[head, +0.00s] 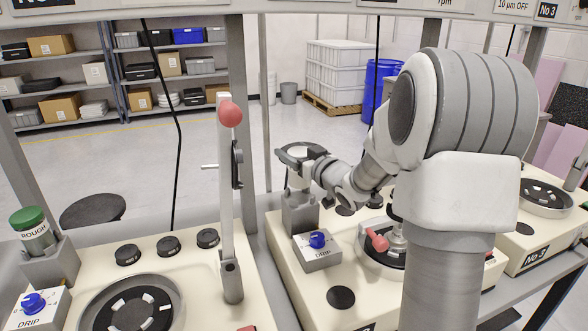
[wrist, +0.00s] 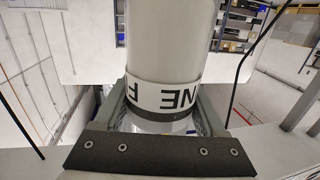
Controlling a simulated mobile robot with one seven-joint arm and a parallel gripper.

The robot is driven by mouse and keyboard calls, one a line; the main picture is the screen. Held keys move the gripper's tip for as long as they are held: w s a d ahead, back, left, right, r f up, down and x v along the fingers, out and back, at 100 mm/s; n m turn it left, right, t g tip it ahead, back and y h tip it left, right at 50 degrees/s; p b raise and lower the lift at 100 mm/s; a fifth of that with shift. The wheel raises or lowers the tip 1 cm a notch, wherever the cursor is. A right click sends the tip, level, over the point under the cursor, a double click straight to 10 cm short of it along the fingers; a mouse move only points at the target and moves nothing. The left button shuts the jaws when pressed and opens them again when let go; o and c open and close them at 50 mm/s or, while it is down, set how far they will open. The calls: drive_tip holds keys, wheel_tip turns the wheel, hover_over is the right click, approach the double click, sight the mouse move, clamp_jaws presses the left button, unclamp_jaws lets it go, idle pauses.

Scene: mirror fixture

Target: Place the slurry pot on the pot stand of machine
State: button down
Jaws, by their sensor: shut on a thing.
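The slurry pot (wrist: 172,40) is a pale cylinder with a white band lettered "F…NE", upside down in the wrist view. My gripper (head: 301,153) is shut around it, with a finger on each side. In the head view the pot (head: 297,180) is upright and mostly covered by my gripper. The grey pot stand (head: 300,214) is on the middle cream machine (head: 290,270), directly below the pot. The pot's base meets or overlaps the stand's top in the picture. I cannot tell whether it is seated.
A blue-knobbed DRIP box (head: 318,252) stands in front of the stand. A red-knobbed lever (head: 229,190) rises on the left machine. A green-lidded ROUGH pot (head: 35,232) sits in another stand at the far left. A thin upright post (head: 266,120) is close behind the gripper.

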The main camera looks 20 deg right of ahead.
wheel_tip(320, 180, down, 4)
drive_tip(key=shift+f+b, duration=0.1)
drive_tip(key=shift+b, duration=0.3)
unclamp_jaws()
drive_tip(key=shift+s, duration=0.25)
drive_tip(key=v, duration=1.1)
drive_tip(key=shift+s, duration=0.2)
